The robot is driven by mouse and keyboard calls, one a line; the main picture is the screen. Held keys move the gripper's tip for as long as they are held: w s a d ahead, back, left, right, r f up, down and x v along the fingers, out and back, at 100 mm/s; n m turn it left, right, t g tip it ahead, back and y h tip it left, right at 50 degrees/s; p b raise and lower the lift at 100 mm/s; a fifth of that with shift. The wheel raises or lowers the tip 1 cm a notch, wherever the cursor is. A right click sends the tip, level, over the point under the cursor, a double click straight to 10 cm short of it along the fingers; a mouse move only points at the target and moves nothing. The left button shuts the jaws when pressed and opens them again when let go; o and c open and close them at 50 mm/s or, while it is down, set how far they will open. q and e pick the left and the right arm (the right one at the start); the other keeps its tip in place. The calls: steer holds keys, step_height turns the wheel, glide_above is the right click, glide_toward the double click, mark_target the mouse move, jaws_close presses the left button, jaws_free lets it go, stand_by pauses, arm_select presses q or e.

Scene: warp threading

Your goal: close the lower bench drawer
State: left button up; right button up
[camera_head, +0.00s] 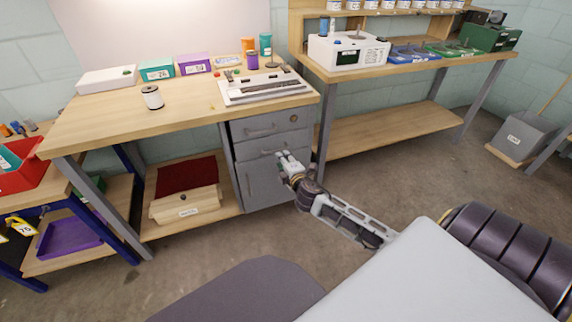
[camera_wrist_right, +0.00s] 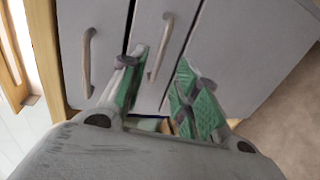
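The bench's grey drawer unit stands under its right end. It has an upper drawer front (camera_head: 265,122) and a lower drawer front (camera_head: 250,151), each with a bar handle, above a taller grey panel (camera_head: 262,185). The lower drawer looks nearly flush; any small gap is hard to tell. My right gripper (camera_head: 281,155) is at the right part of the lower front. In the right wrist view my right gripper (camera_wrist_right: 158,92) has its green-padded fingers apart, with the lower drawer's handle (camera_wrist_right: 160,48) beyond them. Contact is unclear. My left gripper is out of view.
The wooden bench top (camera_head: 190,110) overhangs the drawers and carries a spool (camera_head: 152,97), boxes and a white device. A grey bench leg (camera_head: 325,130) stands just right of the drawers. A wooden box (camera_head: 185,206) sits on the lower shelf. The floor in front is clear.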

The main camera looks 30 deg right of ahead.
steer(key=shift+v, duration=1.1)
